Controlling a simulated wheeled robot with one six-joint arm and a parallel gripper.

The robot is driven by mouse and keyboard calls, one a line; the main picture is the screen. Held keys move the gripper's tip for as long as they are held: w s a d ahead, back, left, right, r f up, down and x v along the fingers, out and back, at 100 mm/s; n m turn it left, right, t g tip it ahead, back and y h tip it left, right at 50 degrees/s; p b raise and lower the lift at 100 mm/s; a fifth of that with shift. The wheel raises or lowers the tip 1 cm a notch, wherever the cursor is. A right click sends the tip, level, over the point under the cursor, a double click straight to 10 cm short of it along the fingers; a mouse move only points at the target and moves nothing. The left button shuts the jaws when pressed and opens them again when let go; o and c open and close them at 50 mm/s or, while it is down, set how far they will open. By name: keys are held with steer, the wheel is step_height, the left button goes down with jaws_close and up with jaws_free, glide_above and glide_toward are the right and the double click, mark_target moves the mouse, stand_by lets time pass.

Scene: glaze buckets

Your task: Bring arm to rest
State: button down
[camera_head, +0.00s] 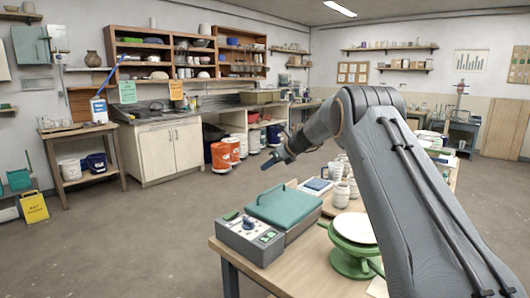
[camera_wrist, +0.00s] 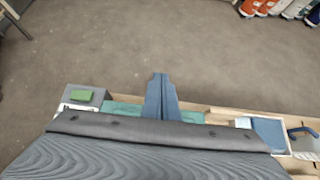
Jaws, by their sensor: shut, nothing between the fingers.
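My arm reaches up from the lower right of the head view and bends over the table. My gripper (camera_head: 268,163) points down and left in the air above the table's far edge. In the wrist view my gripper (camera_wrist: 158,78) shows its two fingers together with nothing between them. It is apart from everything around it.
Below my arm, a wooden table (camera_head: 300,280) holds a grey control box (camera_head: 250,238), a teal-lidded case (camera_head: 285,206), a green-based turntable (camera_head: 352,230) and pale cups (camera_head: 341,193). Orange and white buckets (camera_head: 221,157) stand near the counter. The floor (camera_head: 170,220) at left is open.

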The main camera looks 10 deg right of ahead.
step_height(320, 180, up, 6)
steer(key=w+a+b, duration=0.1)
steer(key=s+d+f+n+g+h, duration=0.2)
steer(key=s+f+n, duration=0.4)
steer(key=s, duration=1.3)
steer(key=s+d+f+n+g+h, duration=0.2)
steer(key=s+f+n, duration=0.4)
steer(key=s+n, duration=0.6)
steer(key=s+d+f+n+g+h, duration=0.2)
steer(key=s+f+n, duration=0.4)
steer(key=s, duration=2.2)
steer(key=d+n+h, duration=0.1)
steer(key=d+n, duration=0.1)
steer(key=n, duration=0.1)
steer(key=shift+d+g, duration=0.3)
steer(key=shift+g, duration=0.1)
